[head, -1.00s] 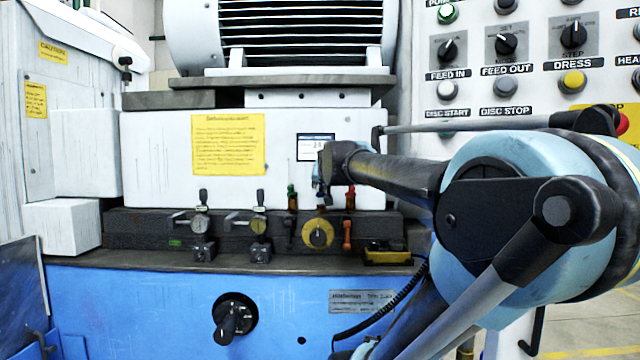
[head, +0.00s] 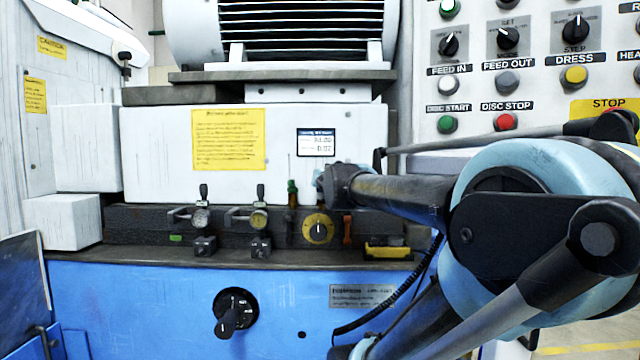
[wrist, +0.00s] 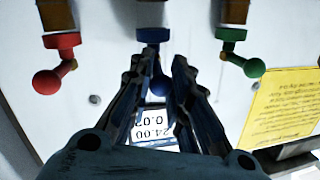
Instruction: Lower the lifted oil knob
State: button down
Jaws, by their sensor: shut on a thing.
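The blue oil knob (wrist: 158,86) is in the middle of the wrist view, its ball end between the two fingers of my gripper (wrist: 157,92). My gripper is shut on it, one finger on each side. The blue collar (wrist: 153,35) shows beyond the fingertips. In the head view my gripper (head: 319,184) is at the machine front, just below the small display, and hides the blue knob. How far the knob is raised cannot be told clearly.
A red knob (wrist: 47,81) and a green knob (wrist: 252,67) flank the blue one, apart from my fingers. The display (head: 316,142) and a yellow notice (head: 228,140) are on the white housing. Dial gauges (head: 201,217) stand left on the dark rail. The button panel (head: 540,60) is at right.

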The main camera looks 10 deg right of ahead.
dwell(0.7)
jog(key=c, duration=1.5)
grip_release()
jog(key=shift+o, duration=0.2)
jog(key=s, duration=0.7)
jog(key=shift+r, duration=0.25)
jog(key=shift+s, duration=0.15)
